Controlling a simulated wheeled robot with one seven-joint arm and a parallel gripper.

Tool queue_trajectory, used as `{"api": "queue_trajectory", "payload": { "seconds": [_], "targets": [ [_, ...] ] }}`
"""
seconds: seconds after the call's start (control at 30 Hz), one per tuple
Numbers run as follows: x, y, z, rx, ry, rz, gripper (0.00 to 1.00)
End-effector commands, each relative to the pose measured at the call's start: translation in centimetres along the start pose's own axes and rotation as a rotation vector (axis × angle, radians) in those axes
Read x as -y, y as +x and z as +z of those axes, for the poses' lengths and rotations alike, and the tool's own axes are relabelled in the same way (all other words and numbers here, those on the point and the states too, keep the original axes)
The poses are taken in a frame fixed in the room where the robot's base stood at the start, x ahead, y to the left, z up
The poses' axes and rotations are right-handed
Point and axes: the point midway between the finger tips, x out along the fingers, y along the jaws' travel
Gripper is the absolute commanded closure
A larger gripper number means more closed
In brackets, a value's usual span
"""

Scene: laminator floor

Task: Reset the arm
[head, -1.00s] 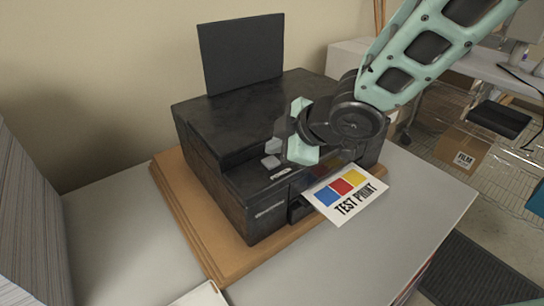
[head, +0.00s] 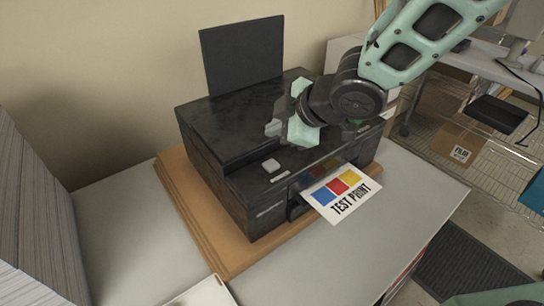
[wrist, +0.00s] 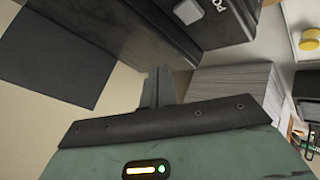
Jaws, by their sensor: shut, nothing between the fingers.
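My arm reaches in from the upper right of the head view. My gripper (head: 275,129) is over the top of the black printer (head: 238,118), shut and empty. In the wrist view the shut fingers of my gripper (wrist: 158,85) point up the picture, with the printer (wrist: 135,22) beyond them. A sheet reading TEST PRINT (head: 341,191) sticks out of the printer's front slot. A light button (head: 271,166) shows on the printer's front panel.
The printer stands on a wooden board (head: 190,222) on a grey table (head: 125,230). A tall paper stack (head: 35,215) is at the left. A wire shelf with a FILM box (head: 459,149) is at the right. The table's front right is clear.

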Motion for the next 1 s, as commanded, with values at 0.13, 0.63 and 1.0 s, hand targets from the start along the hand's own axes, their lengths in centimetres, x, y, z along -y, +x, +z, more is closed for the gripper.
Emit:
{"api": "queue_trajectory", "payload": {
  "seconds": [0.13,0.63,1.0],
  "targets": [
    [0.1,0.1,0.1,0.000,0.000,0.000,1.00],
    [5.2,-1.1,4.3,0.190,0.265,-0.041,1.00],
    [21.7,-8.5,10.7,0.667,0.816,-0.256,1.00]
  ]
}}
